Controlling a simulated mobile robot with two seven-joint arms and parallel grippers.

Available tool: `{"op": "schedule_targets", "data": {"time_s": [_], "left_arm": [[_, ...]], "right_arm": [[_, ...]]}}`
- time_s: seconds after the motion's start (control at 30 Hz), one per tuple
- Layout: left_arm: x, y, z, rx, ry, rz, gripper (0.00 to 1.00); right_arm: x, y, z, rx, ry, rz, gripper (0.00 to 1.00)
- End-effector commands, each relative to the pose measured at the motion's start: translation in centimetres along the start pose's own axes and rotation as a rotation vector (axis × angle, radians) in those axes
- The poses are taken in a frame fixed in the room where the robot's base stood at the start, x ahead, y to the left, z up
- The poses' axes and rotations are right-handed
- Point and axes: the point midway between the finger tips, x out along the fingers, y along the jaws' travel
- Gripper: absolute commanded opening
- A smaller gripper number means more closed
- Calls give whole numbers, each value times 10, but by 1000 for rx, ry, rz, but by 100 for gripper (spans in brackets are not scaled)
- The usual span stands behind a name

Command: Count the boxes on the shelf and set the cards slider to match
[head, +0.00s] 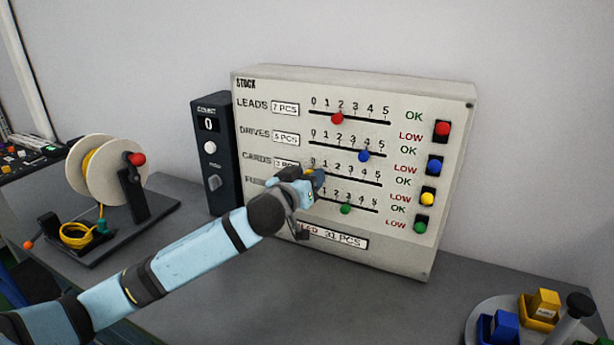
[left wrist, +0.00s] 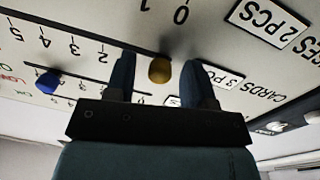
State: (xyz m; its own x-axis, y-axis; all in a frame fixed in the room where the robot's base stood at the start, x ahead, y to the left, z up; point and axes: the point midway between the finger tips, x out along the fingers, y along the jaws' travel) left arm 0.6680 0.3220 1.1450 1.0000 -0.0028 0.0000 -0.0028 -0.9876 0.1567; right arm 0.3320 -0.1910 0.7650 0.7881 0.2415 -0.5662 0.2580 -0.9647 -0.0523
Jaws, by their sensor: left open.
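The grey STOCK panel (head: 255,225) carries several slider rows. The cards slider's yellow knob (head: 310,172) sits near the 0 end of its track. My left gripper (head: 315,178) is at this knob. In the left wrist view the yellow knob (left wrist: 160,70) stands between the two open dark fingers (left wrist: 161,82), with gaps visible on both sides. The cards label (left wrist: 265,93) also shows there. The gripper partly covers the cards and lowest rows. The shelf with boxes is not in view. My right gripper is not in view.
Other knobs are red (head: 337,118), blue (head: 364,156) and green (head: 345,209). A dark counter unit (head: 211,155) reading 0 adjoins the panel's left side. A cable reel (head: 95,170) stands left, and a round tray (head: 477,315) with small boxes front right.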

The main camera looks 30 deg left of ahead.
Motion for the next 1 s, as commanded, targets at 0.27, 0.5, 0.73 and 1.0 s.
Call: {"op": "schedule_targets", "data": {"time_s": [0.27, 0.5, 0.73, 1.0], "left_arm": [[0, 0, 0, 0, 0, 0, 38], [0, 0, 0, 0, -1, 0, 0], [1, 15, 3, -6, -1, 3, 0], [4, 65, 12, -8, -2, 2, 0]], "right_arm": [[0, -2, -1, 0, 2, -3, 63], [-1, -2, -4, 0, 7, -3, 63], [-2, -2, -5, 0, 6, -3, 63], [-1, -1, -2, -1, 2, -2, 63]]}}
